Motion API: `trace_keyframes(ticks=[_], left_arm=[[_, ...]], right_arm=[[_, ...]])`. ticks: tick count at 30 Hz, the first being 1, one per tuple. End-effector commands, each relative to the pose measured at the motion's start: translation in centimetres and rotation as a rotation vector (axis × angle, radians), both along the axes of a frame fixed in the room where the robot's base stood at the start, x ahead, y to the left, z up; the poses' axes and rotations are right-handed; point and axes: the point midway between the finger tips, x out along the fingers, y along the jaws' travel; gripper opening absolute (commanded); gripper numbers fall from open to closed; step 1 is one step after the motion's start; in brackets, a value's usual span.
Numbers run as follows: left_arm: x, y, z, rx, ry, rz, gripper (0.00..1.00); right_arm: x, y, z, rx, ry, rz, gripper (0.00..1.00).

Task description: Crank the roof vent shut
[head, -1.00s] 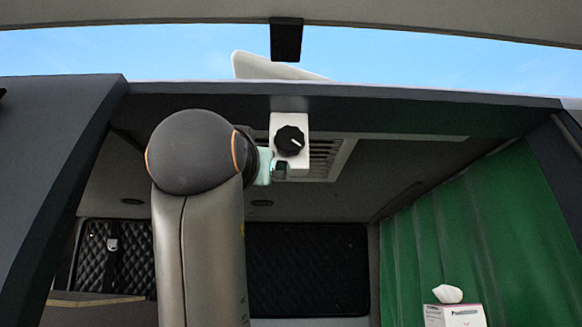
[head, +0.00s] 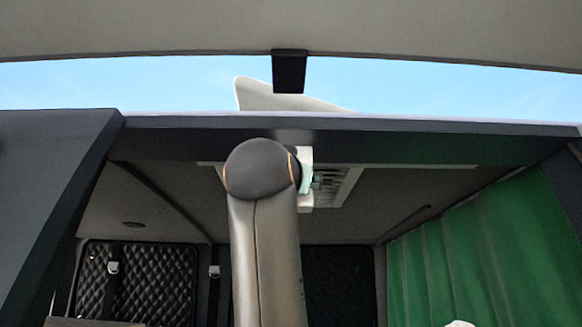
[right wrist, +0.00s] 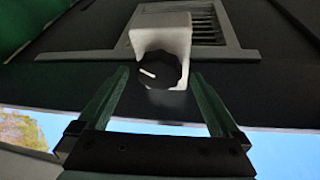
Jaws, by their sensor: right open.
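The black round knob (right wrist: 158,70) with a white pointer line is on a white housing (right wrist: 165,35) under the roof edge. In the head view the housing (head: 305,158) shows only in part; my right arm hides the knob. The slatted roof vent (right wrist: 205,25) is just behind the housing. A pale wedge-shaped panel (head: 275,98) stands up above the roof edge, perhaps the vent lid. My right gripper (right wrist: 160,75) is open, its green fingers either side of the knob; I cannot tell whether they touch it. My left gripper is not in view.
The dark roof edge (head: 400,147) runs across in front of the vent. A green curtain (head: 470,235) hangs at the right. Quilted dark panels (head: 150,280) are at the back. The raised tailgate (head: 430,30) is overhead.

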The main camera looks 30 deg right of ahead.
Motion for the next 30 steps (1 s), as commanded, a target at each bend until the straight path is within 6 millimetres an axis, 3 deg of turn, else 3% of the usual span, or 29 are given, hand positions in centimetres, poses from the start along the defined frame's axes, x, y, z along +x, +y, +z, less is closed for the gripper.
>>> trace_keyframes(ticks=[12,30], left_arm=[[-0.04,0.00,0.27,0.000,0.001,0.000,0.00],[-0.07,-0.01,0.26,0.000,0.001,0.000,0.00]], right_arm=[[0.58,-0.51,0.22,0.000,0.000,0.001,0.98],[0.52,-0.46,0.25,0.000,0.000,0.001,0.30]])
